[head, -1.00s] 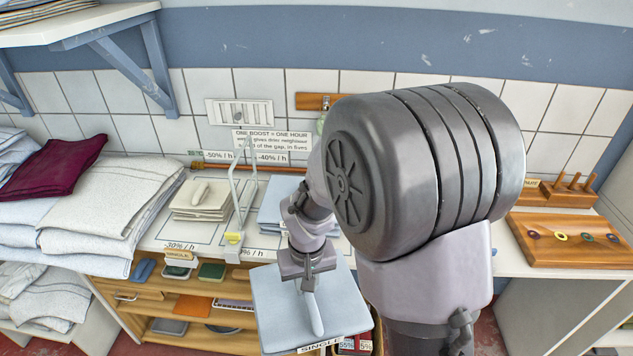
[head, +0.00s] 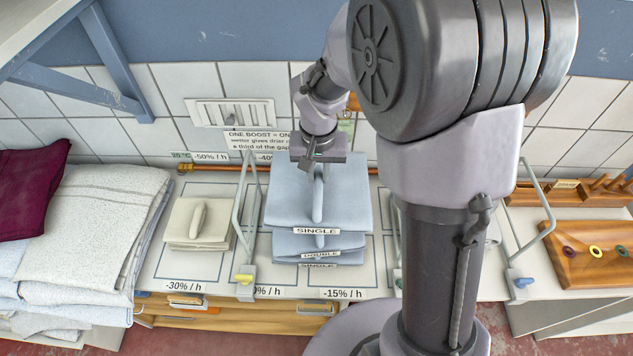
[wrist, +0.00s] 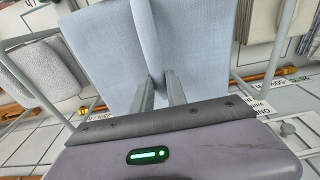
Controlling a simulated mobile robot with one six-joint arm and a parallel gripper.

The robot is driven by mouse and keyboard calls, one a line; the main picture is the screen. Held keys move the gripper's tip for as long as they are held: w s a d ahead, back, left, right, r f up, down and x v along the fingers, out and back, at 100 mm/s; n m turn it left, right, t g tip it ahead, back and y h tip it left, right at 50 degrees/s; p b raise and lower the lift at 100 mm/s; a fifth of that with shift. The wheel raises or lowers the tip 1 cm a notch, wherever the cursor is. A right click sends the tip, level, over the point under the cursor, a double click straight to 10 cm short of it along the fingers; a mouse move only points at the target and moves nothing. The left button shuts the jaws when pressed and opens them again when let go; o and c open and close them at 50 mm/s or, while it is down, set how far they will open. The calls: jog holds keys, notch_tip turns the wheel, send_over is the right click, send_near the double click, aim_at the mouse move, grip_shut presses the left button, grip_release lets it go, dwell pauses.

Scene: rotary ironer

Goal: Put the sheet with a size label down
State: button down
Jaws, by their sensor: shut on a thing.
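My gripper (head: 318,168) is shut on the raised grip of a folded light-blue sheet (head: 290,205) with a label reading SINGLE. This sheet is over a stack of light-blue folded sheets (head: 345,257), whose labels read DOUBLE and SINGLE. Whether the held sheet touches the stack I cannot tell. In the wrist view the gripper's fingers (wrist: 160,90) close at the ridge of the light-blue sheet (wrist: 105,50). The fingertips are partly hidden by the cloth.
A stack of cream sheets (head: 183,243) lies to the left, past an upright wire frame (head: 240,225). Another wire frame (head: 545,220) stands at the right. Towels (head: 90,220) pile up at far left. A wooden board with rings (head: 590,262) lies at right.

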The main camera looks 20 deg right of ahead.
jog(key=shift+s+r, duration=0.15)
jog(key=shift+s, duration=0.4)
notch_tip(320, 180, down, 10)
jog(key=shift+w+r+b, duration=0.1)
jog(key=shift+r+b, duration=0.1)
jog(key=shift+b, duration=1)
jog(key=shift+f, duration=0.1)
jog(key=shift+f+b, duration=0.15)
jog(key=shift+b, duration=0.15)
jog(key=c, duration=1.3)
grip_release()
jog(key=shift+p, duration=0.3)
